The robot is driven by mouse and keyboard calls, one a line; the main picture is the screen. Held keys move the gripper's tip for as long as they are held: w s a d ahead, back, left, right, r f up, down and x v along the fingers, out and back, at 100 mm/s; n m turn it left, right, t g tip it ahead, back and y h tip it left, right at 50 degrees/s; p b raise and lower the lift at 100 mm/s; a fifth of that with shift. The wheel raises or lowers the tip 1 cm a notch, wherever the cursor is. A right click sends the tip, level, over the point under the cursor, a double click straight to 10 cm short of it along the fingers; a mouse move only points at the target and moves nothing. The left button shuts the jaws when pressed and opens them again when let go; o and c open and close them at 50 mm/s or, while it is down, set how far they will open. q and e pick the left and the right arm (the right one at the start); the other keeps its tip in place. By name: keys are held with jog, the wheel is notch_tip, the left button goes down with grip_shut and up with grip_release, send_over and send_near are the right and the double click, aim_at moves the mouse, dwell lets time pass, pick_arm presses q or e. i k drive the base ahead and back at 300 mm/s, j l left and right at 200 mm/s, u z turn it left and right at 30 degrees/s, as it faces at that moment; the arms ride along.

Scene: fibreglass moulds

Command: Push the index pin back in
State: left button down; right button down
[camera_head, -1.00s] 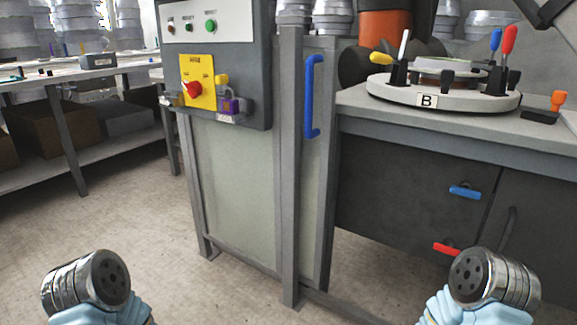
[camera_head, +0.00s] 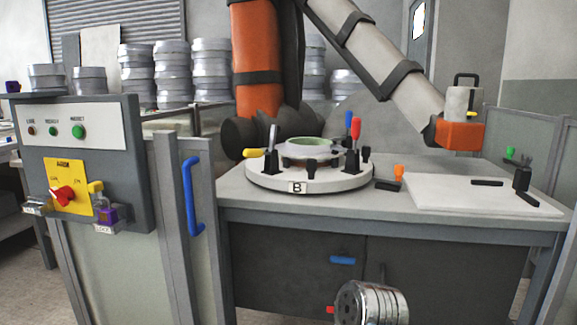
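A round pale fixture marked B (camera_head: 310,180) stands on the grey bench and carries a ring-shaped mould (camera_head: 308,148). Clamp levers with yellow, grey, blue and red handles stand around its rim. A small dark block with an orange knob (camera_head: 398,172) sits on the bench just right of the fixture. It may be the index pin, but I cannot tell, nor how far any pin stands out. A metal joint of my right arm (camera_head: 370,303) shows at the bottom, in front of the bench. Neither gripper's fingers are in view.
A control cabinet (camera_head: 84,140) and a fence panel with a blue handle (camera_head: 191,195) stand left of the bench. A large robot arm (camera_head: 370,50) reaches over the bench from behind. A white board (camera_head: 475,196) lies at right; a green-knobbed dark post (camera_head: 521,175) stands there.

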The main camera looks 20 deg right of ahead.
aim_at(399, 168)
jog(key=z, duration=1.45)
jog(key=i+l+u, duration=0.1)
jog(key=l+u, duration=0.3)
jog(key=l, duration=0.2)
jog(key=l+u, duration=0.4)
jog(key=l, duration=0.25)
